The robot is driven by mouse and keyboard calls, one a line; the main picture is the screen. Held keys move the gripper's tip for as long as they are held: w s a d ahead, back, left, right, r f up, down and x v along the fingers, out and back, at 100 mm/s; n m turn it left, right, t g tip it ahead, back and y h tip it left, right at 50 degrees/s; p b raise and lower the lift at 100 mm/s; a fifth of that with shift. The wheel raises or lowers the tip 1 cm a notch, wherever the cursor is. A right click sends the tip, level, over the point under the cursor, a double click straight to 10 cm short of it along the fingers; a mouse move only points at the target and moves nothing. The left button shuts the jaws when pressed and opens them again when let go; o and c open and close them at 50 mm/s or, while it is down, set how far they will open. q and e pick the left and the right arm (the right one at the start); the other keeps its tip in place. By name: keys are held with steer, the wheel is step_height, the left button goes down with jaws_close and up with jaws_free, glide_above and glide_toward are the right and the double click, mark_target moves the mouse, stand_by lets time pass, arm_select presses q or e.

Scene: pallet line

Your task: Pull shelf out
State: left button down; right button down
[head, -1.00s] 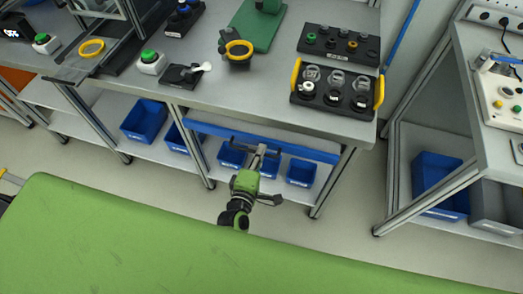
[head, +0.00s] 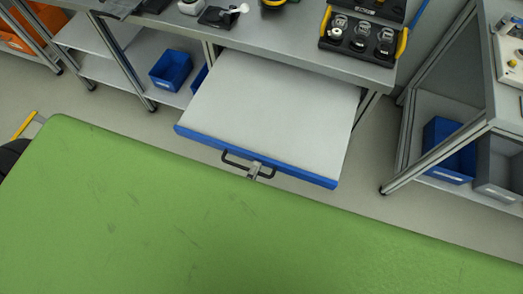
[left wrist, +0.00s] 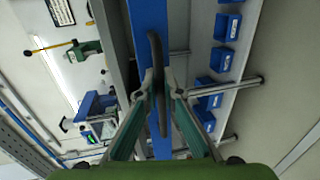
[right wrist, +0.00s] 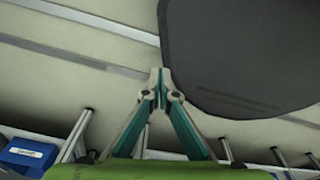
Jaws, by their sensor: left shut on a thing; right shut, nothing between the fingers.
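The shelf (head: 275,100) is a flat grey drawer board with a blue front edge, standing well out from under the workbench in the head view. A dark bar handle (head: 235,163) is fixed to its blue front. My left gripper (head: 255,171) is at this handle, its arm mostly hidden by the green surface. In the left wrist view the left gripper (left wrist: 159,88) has its fingers shut on the handle (left wrist: 155,60), beside the blue front (left wrist: 150,20). My right gripper (right wrist: 160,78) is shut and empty in the right wrist view, and is out of the head view.
My green body cover fills the lower head view. The workbench (head: 300,50) carries a black tray of round parts (head: 357,38). A blue bin (head: 171,69) sits on the lower shelf at left. Another bench stands at right with a blue bin (head: 447,147) below. Floor shows between them.

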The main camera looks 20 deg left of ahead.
arm_select(q)
steer(key=s, duration=0.3)
steer(key=shift+s+f, duration=0.1)
steer(key=shift+f, duration=0.05)
steer(key=c, duration=2.5)
jaws_free()
steer(key=v, duration=1.2)
steer(key=shift+s, duration=0.2)
arm_select(e)
steer(key=shift+s+d+f, duration=0.1)
steer(key=shift+s, duration=1.15)
